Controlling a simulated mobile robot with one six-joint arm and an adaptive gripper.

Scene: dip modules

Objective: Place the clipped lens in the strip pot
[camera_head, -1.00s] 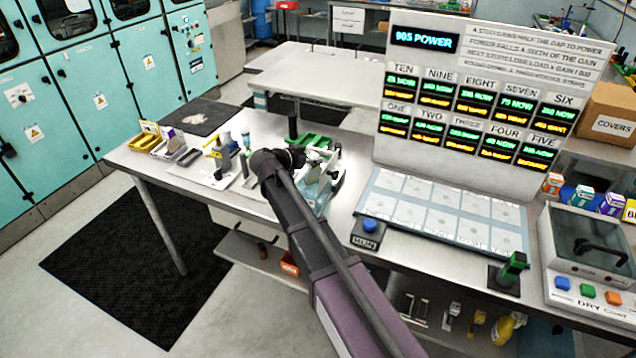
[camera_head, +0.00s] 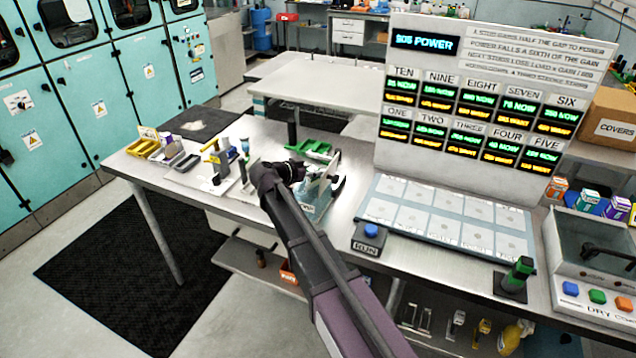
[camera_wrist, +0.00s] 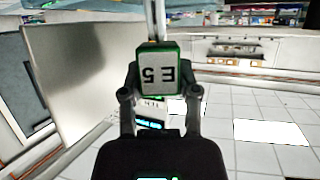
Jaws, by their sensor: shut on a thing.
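My gripper (camera_head: 294,171) is over the workbench beside a pale blue-grey fixture (camera_head: 318,202). The block is hidden behind my dark gripper in the head view. I cannot pick out the strip pot for certain; small containers, including a yellow tray (camera_head: 143,148), stand at the bench's left end.
A green tray (camera_head: 314,148) lies behind my gripper. A blue RUN button (camera_head: 371,231) and a pale grid panel (camera_head: 450,222) are to the right, before a tall display board (camera_head: 470,105). A green-topped post (camera_head: 521,268) stands near the front edge.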

